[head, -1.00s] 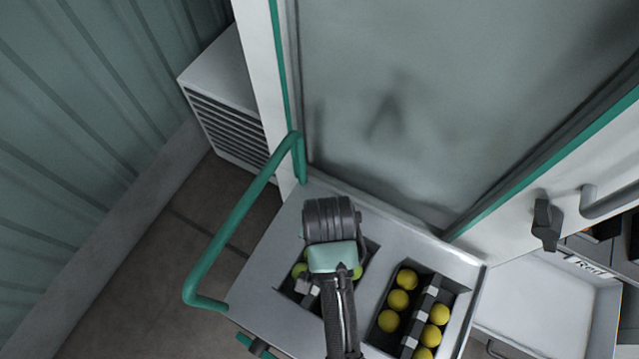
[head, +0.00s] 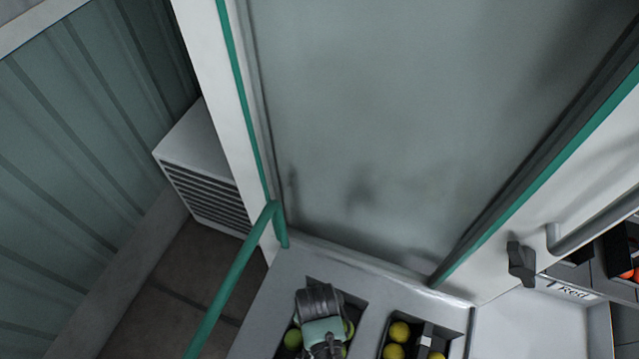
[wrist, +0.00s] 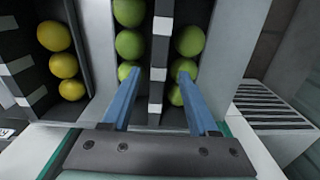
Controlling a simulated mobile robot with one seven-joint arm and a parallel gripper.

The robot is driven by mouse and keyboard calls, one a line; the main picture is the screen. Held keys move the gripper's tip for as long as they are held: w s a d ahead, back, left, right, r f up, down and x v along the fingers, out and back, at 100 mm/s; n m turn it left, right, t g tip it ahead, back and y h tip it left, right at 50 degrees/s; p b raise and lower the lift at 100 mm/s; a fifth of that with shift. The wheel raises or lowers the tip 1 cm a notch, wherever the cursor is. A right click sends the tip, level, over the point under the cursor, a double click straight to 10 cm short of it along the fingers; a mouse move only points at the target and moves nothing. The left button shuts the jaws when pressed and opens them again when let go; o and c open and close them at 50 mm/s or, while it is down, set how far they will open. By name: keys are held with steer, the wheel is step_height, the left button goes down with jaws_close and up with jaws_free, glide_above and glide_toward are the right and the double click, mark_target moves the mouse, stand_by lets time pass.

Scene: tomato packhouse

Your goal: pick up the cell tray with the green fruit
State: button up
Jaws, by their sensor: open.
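The cell tray with green fruit (wrist: 157,95) is dark, with a black-and-white checked middle bar between two rows of round green fruit (wrist: 130,45). It sits in a recess of a grey surface. My gripper (wrist: 159,72) is open, its two blue fingers on either side of the checked bar in the wrist view, overlapping the nearest fruit. I cannot tell how deep the fingertips reach or whether they touch. In the head view, my wrist covers much of the tray, with a few green fruit (head: 292,339) showing beside it; the fingers are hidden there.
A similar tray holds yellow fruit (head: 397,332), to the right in the head view and left in the wrist view. A green rail (head: 232,275) stands at left, near a slatted white box (head: 205,180). A large pane (head: 400,130) rises behind. A dark handle (head: 521,263) is at right.

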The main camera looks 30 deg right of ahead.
steer(key=shift+d+f, duration=0.2)
steer(key=shift+f, duration=1.75)
jaws_close()
